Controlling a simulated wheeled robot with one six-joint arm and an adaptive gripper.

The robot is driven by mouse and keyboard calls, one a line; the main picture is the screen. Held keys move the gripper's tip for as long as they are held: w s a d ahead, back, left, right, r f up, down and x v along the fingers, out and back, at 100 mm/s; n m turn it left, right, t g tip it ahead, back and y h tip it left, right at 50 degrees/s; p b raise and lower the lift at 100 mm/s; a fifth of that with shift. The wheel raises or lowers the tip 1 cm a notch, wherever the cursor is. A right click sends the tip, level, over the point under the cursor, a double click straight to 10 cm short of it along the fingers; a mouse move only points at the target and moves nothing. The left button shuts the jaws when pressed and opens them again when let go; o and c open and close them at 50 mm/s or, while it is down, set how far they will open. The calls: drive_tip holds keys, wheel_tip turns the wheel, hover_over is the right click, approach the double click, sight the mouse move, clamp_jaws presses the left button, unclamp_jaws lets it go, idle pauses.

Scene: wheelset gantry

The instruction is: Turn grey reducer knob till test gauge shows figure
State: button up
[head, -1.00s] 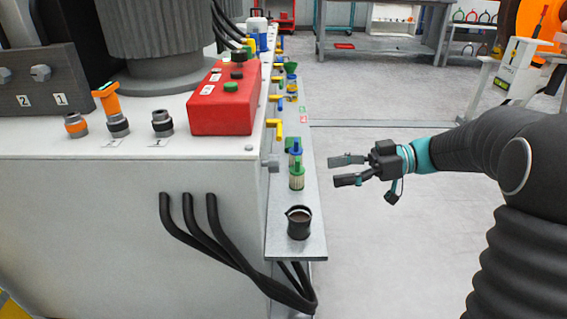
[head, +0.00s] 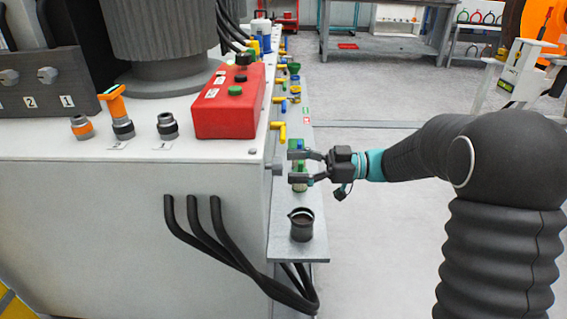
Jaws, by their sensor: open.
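A small grey knob (head: 277,168) sticks out from the right side of the white machine, below the red control box; I take it to be the reducer knob. My gripper (head: 292,168) is open, its two fingers pointing left, one above the other in the picture. The fingertips are close beside the knob's right end; I cannot tell whether they touch or straddle it. The fingers partly cover a blue-and-green-topped filter unit (head: 299,188) on the shelf. I cannot make out the test gauge or any figure on it.
The red box (head: 229,101) sits on the machine top (head: 60,142). Yellow-handled valves (head: 281,131) project from the machine's side above the knob. A dark jug (head: 301,225) stands on the narrow grey shelf (head: 283,248).

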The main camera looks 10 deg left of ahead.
sight(274, 166)
drive_tip(key=shift+x, duration=1.5)
drive_tip(key=c, duration=1.1)
drive_tip(key=shift+c, duration=0.2)
